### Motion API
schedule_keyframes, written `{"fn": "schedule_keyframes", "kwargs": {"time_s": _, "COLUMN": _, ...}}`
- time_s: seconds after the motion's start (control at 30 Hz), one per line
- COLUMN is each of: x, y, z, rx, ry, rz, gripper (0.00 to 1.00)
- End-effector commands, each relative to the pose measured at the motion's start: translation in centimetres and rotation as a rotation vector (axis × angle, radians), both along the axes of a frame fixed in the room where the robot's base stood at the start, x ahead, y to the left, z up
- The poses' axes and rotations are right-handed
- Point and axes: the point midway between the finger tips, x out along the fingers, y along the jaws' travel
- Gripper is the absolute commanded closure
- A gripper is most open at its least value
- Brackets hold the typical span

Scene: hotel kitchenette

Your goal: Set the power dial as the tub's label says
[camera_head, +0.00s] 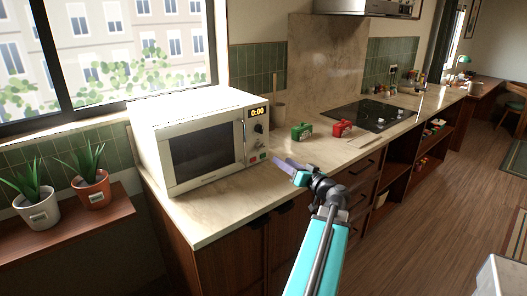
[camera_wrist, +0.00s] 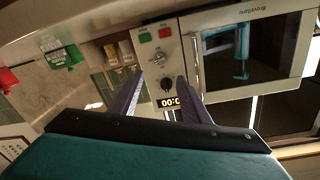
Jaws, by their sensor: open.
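A cream microwave (camera_head: 207,150) stands on the counter, door shut, its display (camera_head: 258,112) reading 0:00. Below the display are a dark dial (camera_head: 259,128) and a paler dial (camera_head: 259,144). The wrist view shows the panel upside down, with the dark dial (camera_wrist: 166,85) near the display (camera_wrist: 171,101) and the pale dial (camera_wrist: 157,58) farther up. Dial markings are too small to read, so I cannot tell which is power. My gripper (camera_head: 284,164) is open and empty in front of the panel; its fingertips (camera_wrist: 159,80) appear apart from the dials. I cannot identify the labelled tub.
Green (camera_head: 301,131) and red (camera_head: 342,128) small items sit on the counter (camera_head: 221,214) right of the microwave. A cooktop (camera_head: 368,115) lies beyond. Two potted plants (camera_head: 96,195) stand on a shelf at left.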

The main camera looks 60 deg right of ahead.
Motion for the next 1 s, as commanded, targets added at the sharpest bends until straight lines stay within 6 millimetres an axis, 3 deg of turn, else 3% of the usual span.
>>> {"fn": "schedule_keyframes", "kwargs": {"time_s": 0.37, "x": 1.1, "y": -0.5, "z": 0.1, "rx": 0.002, "ry": -0.001, "rz": 0.0, "gripper": 0.57}}
{"fn": "schedule_keyframes", "kwargs": {"time_s": 1.0, "x": 8.7, "y": -3.7, "z": 0.2, "rx": 0.002, "ry": -0.001, "rz": 0.002, "gripper": 0.57}}
